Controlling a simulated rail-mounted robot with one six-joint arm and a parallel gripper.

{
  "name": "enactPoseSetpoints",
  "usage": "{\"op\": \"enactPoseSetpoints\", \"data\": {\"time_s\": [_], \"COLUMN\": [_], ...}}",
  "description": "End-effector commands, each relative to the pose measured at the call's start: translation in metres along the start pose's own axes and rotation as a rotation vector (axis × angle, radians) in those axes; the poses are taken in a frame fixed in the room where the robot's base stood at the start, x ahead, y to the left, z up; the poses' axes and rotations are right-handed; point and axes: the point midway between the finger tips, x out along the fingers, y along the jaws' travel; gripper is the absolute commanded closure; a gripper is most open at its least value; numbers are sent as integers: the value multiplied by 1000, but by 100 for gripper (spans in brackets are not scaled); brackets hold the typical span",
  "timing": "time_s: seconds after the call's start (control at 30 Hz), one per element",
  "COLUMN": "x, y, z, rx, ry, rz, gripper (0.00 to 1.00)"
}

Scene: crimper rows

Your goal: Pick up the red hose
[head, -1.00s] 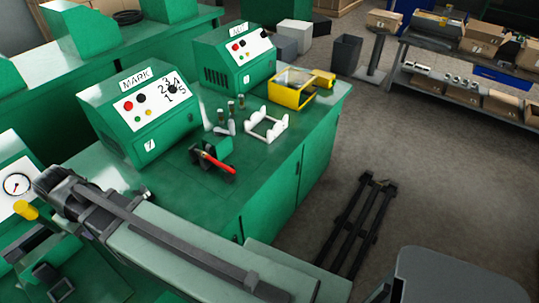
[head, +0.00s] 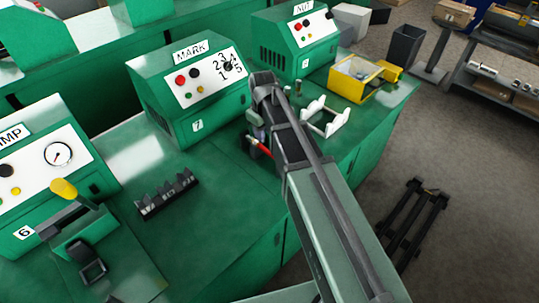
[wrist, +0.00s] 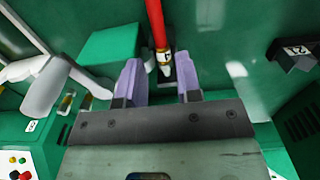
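The red hose (head: 264,147) lies on the green bench in front of the MARK machine, mostly hidden behind my arm in the head view. In the wrist view the red hose (wrist: 156,24) runs down from the top edge. Its banded, pale-tipped end reaches between the purple fingers of my gripper (wrist: 160,72). The fingers are apart, with a gap on both sides of the hose end. I cannot tell how far above the hose they are.
A white cradle (head: 326,118) and a yellow box (head: 362,78) stand right of my arm. A black notched rack (head: 167,194) lies to the left on the bench. The MARK machine (head: 190,86) stands behind. Bare bench top lies between the rack and my arm.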

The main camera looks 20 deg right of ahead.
Motion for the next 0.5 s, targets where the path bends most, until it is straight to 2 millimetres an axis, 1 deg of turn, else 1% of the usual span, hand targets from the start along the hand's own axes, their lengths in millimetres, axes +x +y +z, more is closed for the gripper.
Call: {"op": "enactPoseSetpoints", "data": {"time_s": [0.03,0.1,0.27,0.37,0.5], "x": [23,30,29,44,74], "y": [0,0,0,0,1], "z": [0,0,0,2,4], "rx": [0,1,1,1,2], "ry": [0,0,0,0,0], "rz": [0,0,0,0,0], "gripper": [68,68,68,68,68]}}
